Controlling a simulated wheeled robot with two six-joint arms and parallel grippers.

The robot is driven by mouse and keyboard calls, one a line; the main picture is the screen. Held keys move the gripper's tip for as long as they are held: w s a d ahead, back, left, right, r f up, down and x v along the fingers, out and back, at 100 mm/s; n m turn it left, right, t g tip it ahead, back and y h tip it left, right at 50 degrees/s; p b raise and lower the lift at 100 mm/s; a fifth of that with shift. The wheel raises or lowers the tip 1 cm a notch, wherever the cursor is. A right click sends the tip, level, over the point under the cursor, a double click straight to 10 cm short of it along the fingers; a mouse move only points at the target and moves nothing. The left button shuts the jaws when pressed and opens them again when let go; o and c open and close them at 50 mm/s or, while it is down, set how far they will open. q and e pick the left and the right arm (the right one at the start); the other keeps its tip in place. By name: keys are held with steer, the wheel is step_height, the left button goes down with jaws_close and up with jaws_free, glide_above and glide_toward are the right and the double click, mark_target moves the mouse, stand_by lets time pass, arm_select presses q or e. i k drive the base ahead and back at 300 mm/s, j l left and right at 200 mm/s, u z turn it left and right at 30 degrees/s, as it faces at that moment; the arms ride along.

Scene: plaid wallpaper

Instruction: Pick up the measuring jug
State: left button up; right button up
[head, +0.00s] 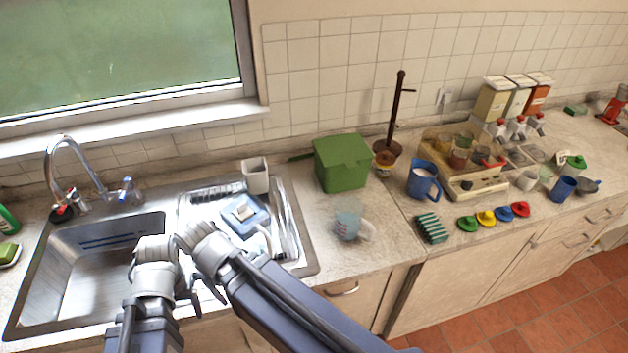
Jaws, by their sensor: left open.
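A blue jug (424,181) with a handle, which I take for the measuring jug, stands upright on the counter right of the green box. It is apart from both my grippers. My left gripper (155,246) is open over the sink area, well left of the jug. My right gripper (191,236) is close beside it, over the edge between basin and drainer. Whether its jaws are open or shut does not show clearly. I see nothing held in either one.
A pale blue cup (349,225) stands on the counter, with a green box (342,162) behind it.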

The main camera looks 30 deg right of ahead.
mark_target(348, 211)
steer(key=k+l, duration=0.75)
